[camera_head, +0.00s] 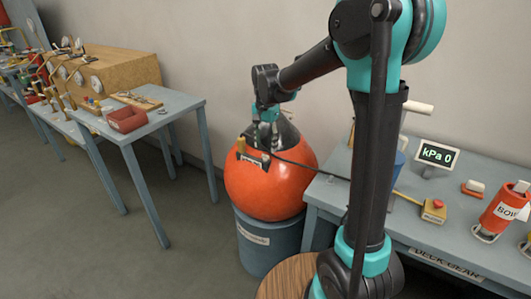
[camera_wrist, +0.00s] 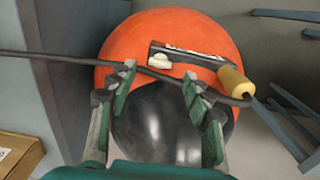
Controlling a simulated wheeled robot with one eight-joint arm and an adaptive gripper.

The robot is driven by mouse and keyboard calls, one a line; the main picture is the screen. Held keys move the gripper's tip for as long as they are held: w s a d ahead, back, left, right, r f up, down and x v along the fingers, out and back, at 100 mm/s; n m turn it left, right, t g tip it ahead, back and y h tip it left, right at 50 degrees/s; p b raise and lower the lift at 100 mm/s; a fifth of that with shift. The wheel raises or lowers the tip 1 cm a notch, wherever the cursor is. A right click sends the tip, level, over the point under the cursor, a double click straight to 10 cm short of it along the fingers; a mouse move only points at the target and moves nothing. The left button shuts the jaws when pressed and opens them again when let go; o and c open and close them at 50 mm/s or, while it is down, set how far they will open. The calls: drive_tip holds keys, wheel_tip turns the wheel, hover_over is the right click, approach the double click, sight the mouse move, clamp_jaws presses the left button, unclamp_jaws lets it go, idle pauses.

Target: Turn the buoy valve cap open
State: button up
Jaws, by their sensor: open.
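An orange buoy (camera_head: 268,188) with a dark top sits on a blue-grey drum (camera_head: 266,243). It also fills the middle of the wrist view (camera_wrist: 125,50). A small pale cap (camera_wrist: 159,63), apparently the valve cap, is on its orange side, beside a dark labelled plate (camera_wrist: 195,55). My gripper (camera_head: 264,145) is over the buoy's upper front, pointing down. In the wrist view its fingers (camera_wrist: 158,80) are apart, with the cap just beyond the gap between their tips. Nothing is visibly gripped. The cap cannot be made out in the head view.
A black hose (camera_wrist: 60,58) crosses by the fingertips to a yellow fitting (camera_wrist: 235,82) beside the plate. The right bench (camera_head: 405,221) bears a gauge (camera_head: 437,154) reading "kPa 0", a red-button box (camera_head: 433,211) and an orange buoy-like bottle (camera_head: 503,210). A left bench (camera_head: 180,108) stands apart.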

sight(265, 155)
drive_tip(key=shift+f, duration=2.1)
clamp_jaws()
